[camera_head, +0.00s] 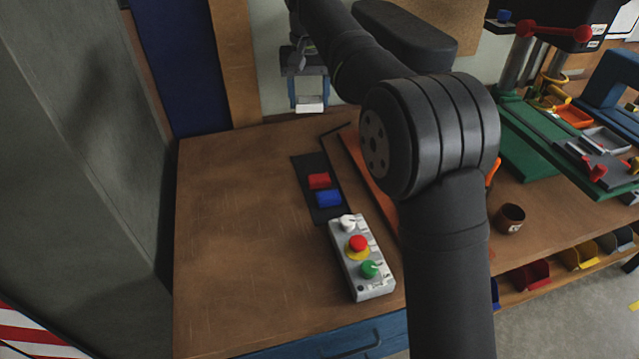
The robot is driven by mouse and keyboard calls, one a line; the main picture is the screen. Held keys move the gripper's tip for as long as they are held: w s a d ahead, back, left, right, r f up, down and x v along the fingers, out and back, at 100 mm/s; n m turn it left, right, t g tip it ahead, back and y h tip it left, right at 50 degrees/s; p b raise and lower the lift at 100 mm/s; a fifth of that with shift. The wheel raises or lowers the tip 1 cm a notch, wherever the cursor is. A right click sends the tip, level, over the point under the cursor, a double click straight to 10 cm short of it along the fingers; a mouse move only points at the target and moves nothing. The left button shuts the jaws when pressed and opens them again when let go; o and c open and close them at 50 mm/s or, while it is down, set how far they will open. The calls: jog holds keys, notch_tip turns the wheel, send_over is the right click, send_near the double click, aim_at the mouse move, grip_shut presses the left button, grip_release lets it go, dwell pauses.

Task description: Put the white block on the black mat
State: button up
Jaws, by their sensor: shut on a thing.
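My gripper (309,103) is at the top middle, pointing down, with blue fingers. It is shut on the white block (311,106), which shows between the fingertips. The gripper and block look to be above the far part of the table, beyond the black mat. The black mat (305,168) lies on the wooden table, with a red block (319,181) and a blue block (328,199) on it. The mat's far end looks bare.
A grey control box (370,284) with white, red and green knobs stands at the mat's near end. A brown cup (510,218) and a green machine base (540,150) are to the right, past my arm. The table's left side (240,240) is clear.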

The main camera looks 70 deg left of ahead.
jog(key=a+f+n, duration=0.2)
jog(key=a+f, duration=0.3)
jog(key=f, duration=0.6)
send_over(312, 166)
notch_tip(312, 166, down, 4)
jog(key=shift+d+f, duration=0.1)
jog(key=shift+f, duration=3.95)
jog(key=shift+f, duration=0.2)
jog(key=o, duration=1.1)
jog(key=shift+c, duration=0.2)
jog(key=shift+r, duration=0.1)
